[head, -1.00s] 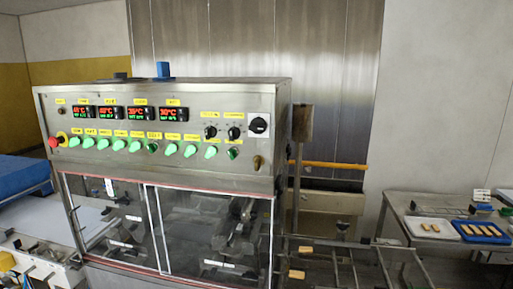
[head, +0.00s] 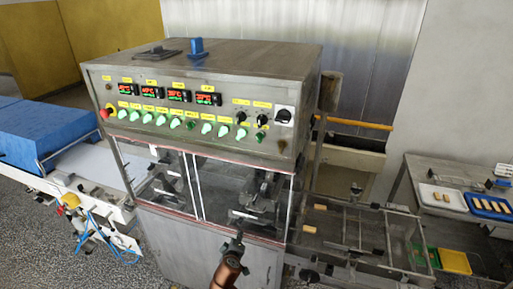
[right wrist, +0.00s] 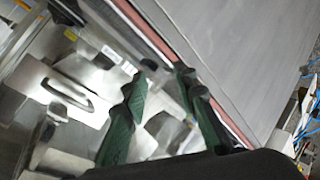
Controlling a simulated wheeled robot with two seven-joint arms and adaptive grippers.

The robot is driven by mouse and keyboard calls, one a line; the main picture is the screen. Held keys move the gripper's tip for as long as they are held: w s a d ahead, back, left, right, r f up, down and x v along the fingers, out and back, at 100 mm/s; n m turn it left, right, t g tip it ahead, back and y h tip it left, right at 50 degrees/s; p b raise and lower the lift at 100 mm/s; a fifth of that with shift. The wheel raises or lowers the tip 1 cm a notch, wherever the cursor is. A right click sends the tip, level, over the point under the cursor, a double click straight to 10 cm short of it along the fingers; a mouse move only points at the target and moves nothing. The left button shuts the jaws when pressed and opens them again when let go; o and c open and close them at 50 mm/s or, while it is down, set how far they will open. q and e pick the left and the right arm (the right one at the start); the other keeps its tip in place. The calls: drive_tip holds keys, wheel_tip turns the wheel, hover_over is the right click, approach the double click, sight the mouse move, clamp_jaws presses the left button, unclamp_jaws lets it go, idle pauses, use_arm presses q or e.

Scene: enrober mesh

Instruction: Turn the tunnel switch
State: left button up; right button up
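The control panel (head: 200,113) is on the upper front of the steel enrober. It has a row of green switches (head: 190,124), two black knobs (head: 241,117), a larger black rotary switch (head: 284,116) and a red stop button (head: 105,113). The yellow labels are too small to read, so I cannot tell which one is the tunnel switch. My right gripper (head: 237,243) is low in front of the enrober, below the panel and touching no switch. In the right wrist view its dark green fingers (right wrist: 163,108) are apart and empty. My left gripper is not in view.
Clear windows (head: 240,190) with a red-edged seal lie below the panel. A wire-frame conveyor (head: 355,235) stands at right, with a table holding a white tray (head: 443,198) and a blue tray (head: 490,207). A blue cover (head: 45,135) is at left.

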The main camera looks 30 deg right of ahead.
sight(256, 137)
wheel_tip(256, 137, up, 23)
drive_tip(key=m+t+h+p, duration=0.2)
drive_tip(key=p, duration=0.2)
drive_tip(key=s+d+r+m+h+p, duration=0.1)
drive_tip(key=s+r+m+h+p, duration=0.3)
drive_tip(key=r, duration=1)
drive_tip(key=s+d+r+m+h+p, duration=0.1)
drive_tip(key=s+r+m+p, duration=0.35)
drive_tip(key=r, duration=1.05)
drive_tip(key=d, duration=0.1)
drive_tip(key=w+d+n, duration=0.2)
drive_tip(key=shift+d+f+g, duration=0.2)
drive_tip(key=shift+f+g, duration=0.05)
drive_tip(key=shift+g, duration=0.05)
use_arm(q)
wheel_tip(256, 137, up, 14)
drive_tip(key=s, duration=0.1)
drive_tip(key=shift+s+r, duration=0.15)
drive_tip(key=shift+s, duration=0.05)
use_arm(e)
drive_tip(key=shift+x, duration=0.8)
drive_tip(key=shift+f, duration=0.15)
drive_tip(key=shift+c, duration=0.2)
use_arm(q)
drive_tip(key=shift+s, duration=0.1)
use_arm(e)
clamp_jaws()
